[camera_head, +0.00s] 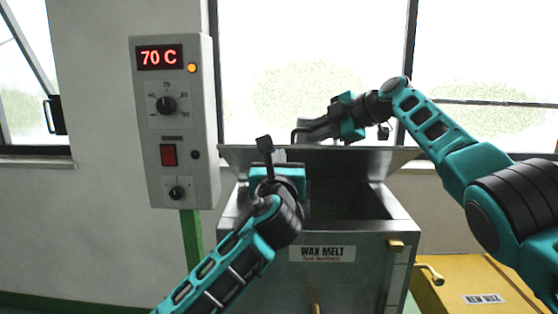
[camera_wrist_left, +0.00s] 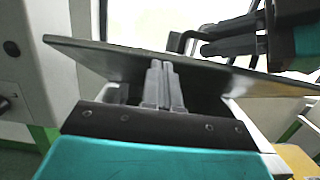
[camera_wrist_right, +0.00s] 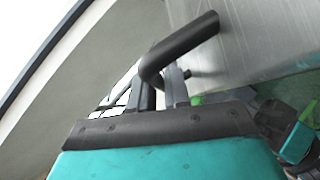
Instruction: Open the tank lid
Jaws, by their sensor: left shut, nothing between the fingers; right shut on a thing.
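The tank (camera_head: 345,250), a grey metal box labelled WAX MELT, stands in the middle with its dark inside showing. Its lid (camera_head: 345,162) is tilted up at the back and also shows as a slanted plate in the left wrist view (camera_wrist_left: 105,57). My right gripper (camera_head: 305,133) is behind the lid's upper edge, shut on the dark bent lid handle (camera_wrist_right: 185,47). My left gripper (camera_wrist_left: 163,85) is shut and empty, over the left part of the tank opening, with its fingertips close to the lid's underside; whether they touch it I cannot tell.
A control box (camera_head: 175,120) reading 70 C hangs on a green post to the left. A yellow box (camera_head: 470,285) stands right of the tank. Windows line the back wall.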

